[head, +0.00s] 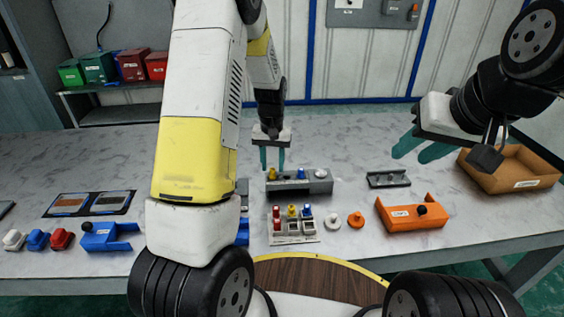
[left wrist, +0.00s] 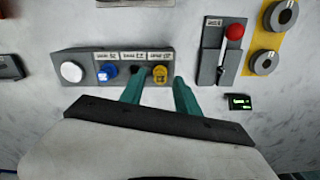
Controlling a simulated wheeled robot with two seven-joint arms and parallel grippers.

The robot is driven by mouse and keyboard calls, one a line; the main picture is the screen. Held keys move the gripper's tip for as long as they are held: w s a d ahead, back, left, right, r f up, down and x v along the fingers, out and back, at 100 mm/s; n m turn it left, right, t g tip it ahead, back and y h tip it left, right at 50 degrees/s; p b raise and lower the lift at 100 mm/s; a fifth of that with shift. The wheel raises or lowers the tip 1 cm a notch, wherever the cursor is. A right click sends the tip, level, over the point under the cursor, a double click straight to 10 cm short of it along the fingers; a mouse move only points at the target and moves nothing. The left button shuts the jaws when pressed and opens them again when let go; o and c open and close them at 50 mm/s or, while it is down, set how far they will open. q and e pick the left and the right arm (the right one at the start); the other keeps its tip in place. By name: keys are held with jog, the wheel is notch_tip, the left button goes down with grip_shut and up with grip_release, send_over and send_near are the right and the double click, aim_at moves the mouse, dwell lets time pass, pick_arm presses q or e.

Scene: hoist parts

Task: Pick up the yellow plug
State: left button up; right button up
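The yellow plug (head: 272,174) sits upright at the left end of a grey block (head: 299,188) in the head view. In the left wrist view the yellow plug (left wrist: 160,74) is at the right end of that block. My left gripper (head: 272,158) points down just above the plug. Its teal fingers (left wrist: 157,78) are apart, one on each side of the plug in the wrist view. I see no clear contact. My right gripper (head: 422,148) is open and empty above the table at right.
The block also carries a blue plug (head: 301,173) and a white knob (head: 321,173). In front stands a tray (head: 292,240) of red, yellow and blue pieces. An orange holder (head: 411,214) and a brown bin (head: 515,170) are at right.

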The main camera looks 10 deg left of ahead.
pick_arm(q)
notch_tip(320, 180, down, 2)
jog(key=shift+f, duration=0.15)
grip_shut()
dwell(0.3)
